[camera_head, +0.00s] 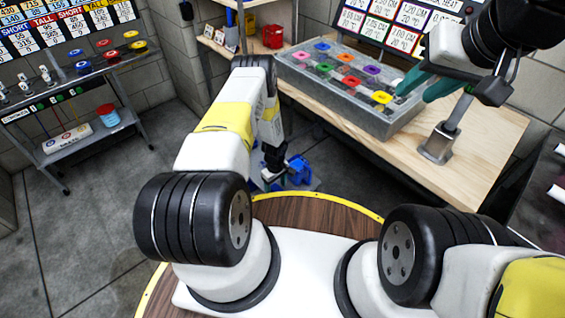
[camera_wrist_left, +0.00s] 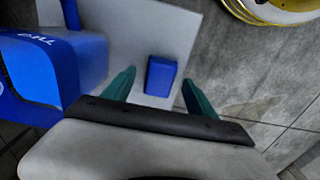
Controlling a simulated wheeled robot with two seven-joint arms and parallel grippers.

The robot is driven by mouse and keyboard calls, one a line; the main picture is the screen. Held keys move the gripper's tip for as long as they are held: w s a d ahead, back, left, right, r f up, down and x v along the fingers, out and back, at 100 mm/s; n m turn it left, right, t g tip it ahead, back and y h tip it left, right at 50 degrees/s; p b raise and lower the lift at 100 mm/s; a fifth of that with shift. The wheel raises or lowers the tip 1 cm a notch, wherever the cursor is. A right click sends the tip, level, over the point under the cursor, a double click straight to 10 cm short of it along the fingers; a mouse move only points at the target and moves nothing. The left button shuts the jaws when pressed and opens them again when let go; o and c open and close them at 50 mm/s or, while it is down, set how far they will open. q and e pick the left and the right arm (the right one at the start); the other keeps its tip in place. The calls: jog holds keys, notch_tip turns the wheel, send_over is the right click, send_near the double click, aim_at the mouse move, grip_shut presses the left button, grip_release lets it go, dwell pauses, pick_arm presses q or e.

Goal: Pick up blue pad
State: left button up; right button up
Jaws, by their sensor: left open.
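The blue pad (camera_wrist_left: 161,77), a small blue block, lies on a pale grey surface (camera_wrist_left: 135,35) in the left wrist view. My left gripper (camera_wrist_left: 159,76) is open, with one teal finger on each side of the pad and a visible gap to each. I cannot tell how far above the pad the fingertips are. In the head view my left arm reaches down beyond the round wooden base, and its fingers are hidden. My right gripper (camera_head: 413,95) is at the upper right over the grey tray's edge, its teal fingers apart with nothing seen between them.
A large blue lettered object (camera_wrist_left: 65,65) stands close left of the pad; blue parts (camera_head: 298,171) show there in the head view. The grey tray (camera_head: 385,127) of coloured pieces sits on a wooden bench (camera_head: 480,165). A metal shelf (camera_head: 80,85) stands left. Grey floor is clear between.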

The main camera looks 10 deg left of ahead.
aim_at(276, 188)
pick_arm(q)
jog(key=shift+f, duration=0.35)
jog(key=c, duration=1.4)
jog(key=shift+r, duration=0.15)
jog(key=shift+r, duration=0.55)
notch_tip(276, 188, up, 2)
jog(key=shift+r, duration=0.2)
jog(key=s+d, duration=0.2)
jog(key=s, duration=0.3)
jog(key=s+d+r, duration=0.1)
jog(key=s+d, duration=0.1)
jog(key=s, duration=0.3)
jog(key=s+d, duration=0.2)
jog(key=s, duration=0.3)
jog(key=shift+r, duration=0.15)
